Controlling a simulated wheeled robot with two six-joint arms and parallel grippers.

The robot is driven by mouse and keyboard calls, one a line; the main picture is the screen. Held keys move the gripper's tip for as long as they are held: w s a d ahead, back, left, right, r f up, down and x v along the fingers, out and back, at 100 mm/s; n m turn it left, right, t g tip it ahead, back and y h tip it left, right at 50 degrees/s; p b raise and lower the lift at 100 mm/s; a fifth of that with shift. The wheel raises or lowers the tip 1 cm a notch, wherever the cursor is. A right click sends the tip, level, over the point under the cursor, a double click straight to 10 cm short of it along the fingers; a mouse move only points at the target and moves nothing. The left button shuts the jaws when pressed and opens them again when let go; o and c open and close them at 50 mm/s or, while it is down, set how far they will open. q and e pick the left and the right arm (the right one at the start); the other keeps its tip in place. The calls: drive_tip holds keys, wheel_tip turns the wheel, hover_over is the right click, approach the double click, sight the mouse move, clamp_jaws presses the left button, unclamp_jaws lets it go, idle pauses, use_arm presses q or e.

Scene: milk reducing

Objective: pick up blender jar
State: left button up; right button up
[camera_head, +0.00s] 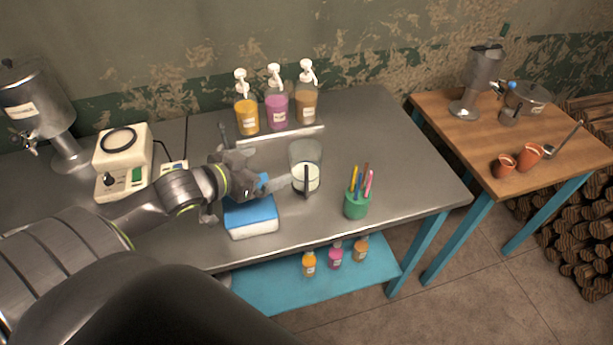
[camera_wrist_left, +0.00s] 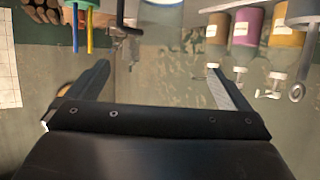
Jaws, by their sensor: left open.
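The blender jar (camera_head: 308,155) is a clear glass vessel with white milk low inside and a dark upright handle on its front. It stands upright on the grey metal table. My left gripper (camera_head: 272,176) is open just left of the jar, with its fingers pointing toward it. In the left wrist view, the open left gripper (camera_wrist_left: 158,70) has nothing visibly clamped between its fingers. There the picture looks inverted, and the jar's milk (camera_wrist_left: 177,8) and black handle (camera_wrist_left: 130,18) show at the top edge. My right gripper is not in view.
A blue-and-white box (camera_head: 252,220) lies below my left gripper. A green pen cup (camera_head: 356,205) stands right of the jar. Three pump bottles (camera_head: 277,105) stand behind it on a tray. A white appliance (camera_head: 122,160) is at left. A wooden table (camera_head: 460,140) stands at right.

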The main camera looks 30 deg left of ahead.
use_arm(q)
drive_tip(key=a+x, duration=0.1)
drive_tip(key=x, duration=0.2)
approach(316, 149)
drive_tip(key=w, duration=0.1)
drive_tip(key=x, duration=0.3)
drive_tip(key=shift+w+d+f, duration=0.1)
drive_tip(key=shift+w+f, duration=0.05)
drive_tip(key=shift+f, duration=0.1)
drive_tip(key=shift+w+d+f, duration=0.1)
drive_tip(key=shift+w+f, duration=0.2)
drive_tip(key=shift+w, duration=0.25)
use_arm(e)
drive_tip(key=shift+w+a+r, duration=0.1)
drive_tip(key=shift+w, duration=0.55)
use_arm(q)
drive_tip(key=shift+r, duration=0.1)
drive_tip(key=c, duration=1.6)
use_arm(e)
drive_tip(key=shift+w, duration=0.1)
